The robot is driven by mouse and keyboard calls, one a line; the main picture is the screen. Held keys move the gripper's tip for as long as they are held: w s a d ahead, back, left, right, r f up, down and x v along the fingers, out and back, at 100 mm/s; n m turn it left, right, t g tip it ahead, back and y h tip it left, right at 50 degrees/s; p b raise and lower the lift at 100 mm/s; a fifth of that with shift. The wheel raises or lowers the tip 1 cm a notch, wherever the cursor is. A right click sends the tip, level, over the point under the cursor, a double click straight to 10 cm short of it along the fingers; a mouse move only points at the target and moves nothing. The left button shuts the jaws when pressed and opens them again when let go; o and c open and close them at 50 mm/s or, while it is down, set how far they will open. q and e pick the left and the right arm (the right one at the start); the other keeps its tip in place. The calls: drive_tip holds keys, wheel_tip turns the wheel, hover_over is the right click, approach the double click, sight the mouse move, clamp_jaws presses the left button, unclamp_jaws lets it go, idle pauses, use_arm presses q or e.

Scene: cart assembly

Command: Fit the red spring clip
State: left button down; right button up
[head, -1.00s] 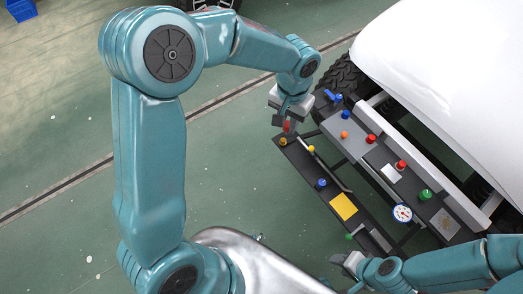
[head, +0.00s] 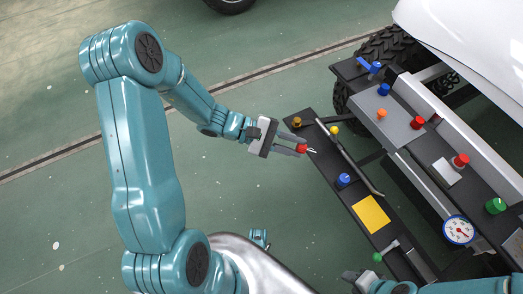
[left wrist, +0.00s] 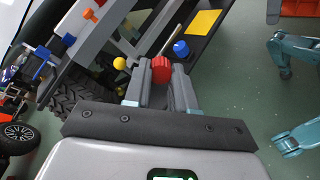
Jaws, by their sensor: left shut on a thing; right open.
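The red spring clip (head: 302,148) is held at the tips of my left gripper (head: 298,149), which is shut on it. It shows a small pale prong pointing right, over the left edge of the long black tool rail (head: 345,200). In the left wrist view, the ribbed red clip (left wrist: 161,69) sits between the two grey fingers (left wrist: 161,85). I cannot tell whether it touches the rail. My right gripper (head: 352,277) is only partly in view at the bottom edge, near the rail's front end; it is open and its tips are hard to make out.

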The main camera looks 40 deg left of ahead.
use_arm(q)
drive_tip(key=w+a+f+n+t+y+b, duration=0.2)
drive_tip(key=a+f+n+t+y+b, duration=0.3)
drive_tip(key=a+f+t, duration=0.4)
drive_tip(key=a+f+n+y, duration=0.1)
drive_tip(key=a+n, duration=0.1)
drive_tip(key=a, duration=0.1)
drive_tip(key=shift+a+f+n, duration=0.15)
drive_tip(key=shift+n, duration=0.25)
use_arm(e)
wheel_tip(320, 180, down, 7)
drive_tip(key=shift+d+f, duration=0.1)
use_arm(q)
drive_tip(key=shift+x, duration=2.3)
use_arm(e)
drive_tip(key=shift+f, duration=0.2)
use_arm(q)
drive_tip(key=shift+a+b, duration=0.1)
drive_tip(key=shift+b, duration=0.2)
use_arm(e)
drive_tip(key=shift+f, duration=0.15)
use_arm(q)
drive_tip(key=shift+w, duration=0.25)
drive_tip(key=shift+x, duration=1.6)
use_arm(e)
drive_tip(key=shift+f, duration=0.2)
